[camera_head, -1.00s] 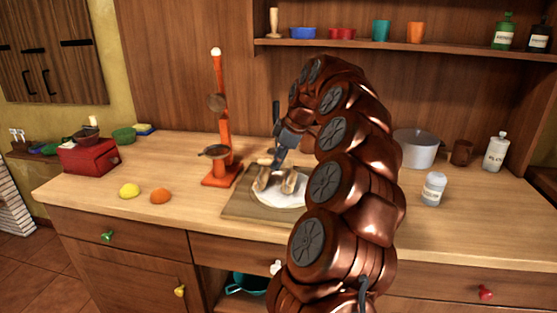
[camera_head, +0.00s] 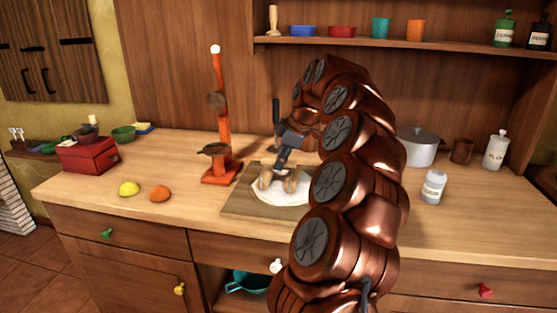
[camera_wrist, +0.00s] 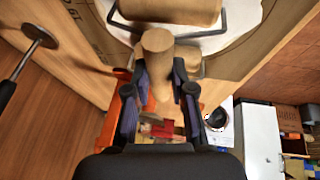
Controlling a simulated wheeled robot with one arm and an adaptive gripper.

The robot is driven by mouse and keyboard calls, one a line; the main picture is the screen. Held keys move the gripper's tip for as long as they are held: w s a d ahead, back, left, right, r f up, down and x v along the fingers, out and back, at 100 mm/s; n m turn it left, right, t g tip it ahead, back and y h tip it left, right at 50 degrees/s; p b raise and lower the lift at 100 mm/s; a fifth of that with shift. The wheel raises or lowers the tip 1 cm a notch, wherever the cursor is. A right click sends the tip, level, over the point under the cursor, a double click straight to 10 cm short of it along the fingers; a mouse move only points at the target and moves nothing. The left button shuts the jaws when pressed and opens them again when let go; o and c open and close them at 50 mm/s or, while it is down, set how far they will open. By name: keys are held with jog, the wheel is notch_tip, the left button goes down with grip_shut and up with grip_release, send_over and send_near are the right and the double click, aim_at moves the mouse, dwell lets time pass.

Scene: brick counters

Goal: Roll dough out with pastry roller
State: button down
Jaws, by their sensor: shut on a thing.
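My gripper (camera_wrist: 160,95) is shut on the wooden handle (camera_wrist: 157,75) of the pastry roller in the wrist view. The roller's wooden cylinder (camera_wrist: 170,10) sits in a wire frame at the top of that view. In the head view my gripper (camera_head: 281,160) is over the cutting board (camera_head: 240,203), with the roller (camera_head: 291,181) below it. The pale, flat, round dough (camera_head: 280,197) lies on the board under the roller; it also shows in the wrist view (camera_wrist: 240,22). My arm hides the board's right side. I cannot tell whether the roller touches the dough.
An orange stand (camera_head: 221,172) is left of the board. A lemon (camera_head: 129,188) and an orange (camera_head: 159,193) lie further left, near a red box (camera_head: 88,154). A pot (camera_head: 418,148), mug (camera_head: 461,150) and jars (camera_head: 433,187) stand at right. The front right counter is clear.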

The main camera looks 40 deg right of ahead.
jog(key=shift+s+d, duration=0.75)
jog(key=shift+s, duration=0.3)
jog(key=shift+s+d, duration=0.7)
jog(key=shift+s, duration=0.35)
jog(key=shift+w+a+f, duration=0.15)
jog(key=shift+w+a, duration=0.4)
jog(key=shift+w, duration=0.1)
jog(key=shift+w+a+f, duration=0.15)
jog(key=shift+w+a, duration=0.35)
jog(key=shift+w, duration=0.1)
